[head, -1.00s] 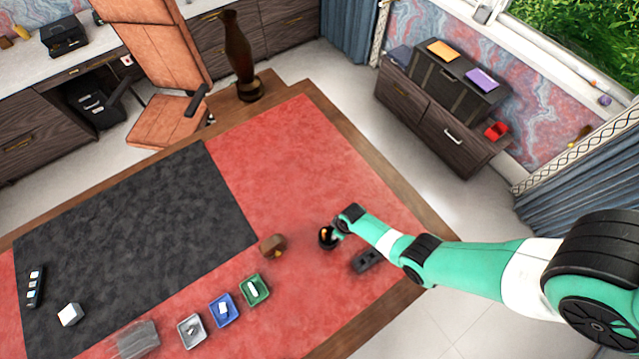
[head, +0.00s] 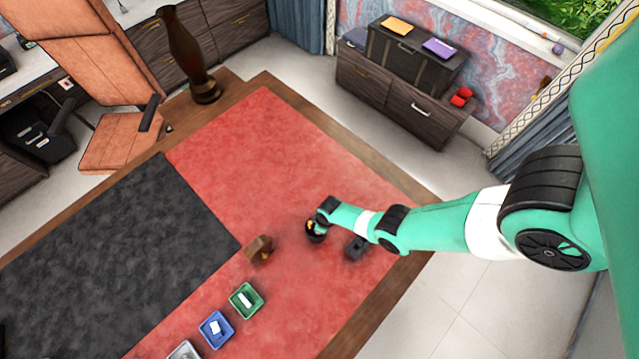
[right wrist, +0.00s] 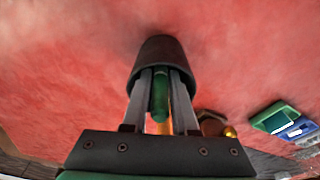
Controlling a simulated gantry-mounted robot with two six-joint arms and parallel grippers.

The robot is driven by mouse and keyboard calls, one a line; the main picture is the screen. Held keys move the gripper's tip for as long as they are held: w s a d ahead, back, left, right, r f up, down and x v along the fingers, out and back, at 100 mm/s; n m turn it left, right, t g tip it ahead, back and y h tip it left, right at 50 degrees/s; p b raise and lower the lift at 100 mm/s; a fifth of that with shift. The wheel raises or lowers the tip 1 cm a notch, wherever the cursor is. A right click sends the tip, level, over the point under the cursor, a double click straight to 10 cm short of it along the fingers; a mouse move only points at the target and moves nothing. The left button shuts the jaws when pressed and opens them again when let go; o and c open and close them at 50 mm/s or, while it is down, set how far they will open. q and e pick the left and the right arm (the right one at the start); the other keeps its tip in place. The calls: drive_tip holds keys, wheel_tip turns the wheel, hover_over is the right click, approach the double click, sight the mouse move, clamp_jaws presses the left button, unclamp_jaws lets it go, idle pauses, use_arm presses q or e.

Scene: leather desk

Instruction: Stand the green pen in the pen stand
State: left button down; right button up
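The green pen (right wrist: 160,97) shows in the right wrist view between the two fingers of my right gripper (right wrist: 160,80), which look closed on it. Its far end is hidden in the dark, round pen stand (right wrist: 160,52), and the fingertips reach the stand's mouth. An orange item (right wrist: 171,124) shows just behind the pen. In the head view my right gripper (head: 318,222) is over the black pen stand (head: 314,238) on the red mat, and the pen is too small to make out. My left gripper is not in view.
A brown block-like object (head: 259,249) stands left of the stand, and a dark grey holder (head: 356,247) lies just right of it under my arm. Green (head: 246,300) and blue (head: 217,329) trays lie toward the front left. The red mat (head: 270,150) behind is clear.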

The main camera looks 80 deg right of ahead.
drive_tip(key=shift+r, duration=0.1)
clamp_jaws()
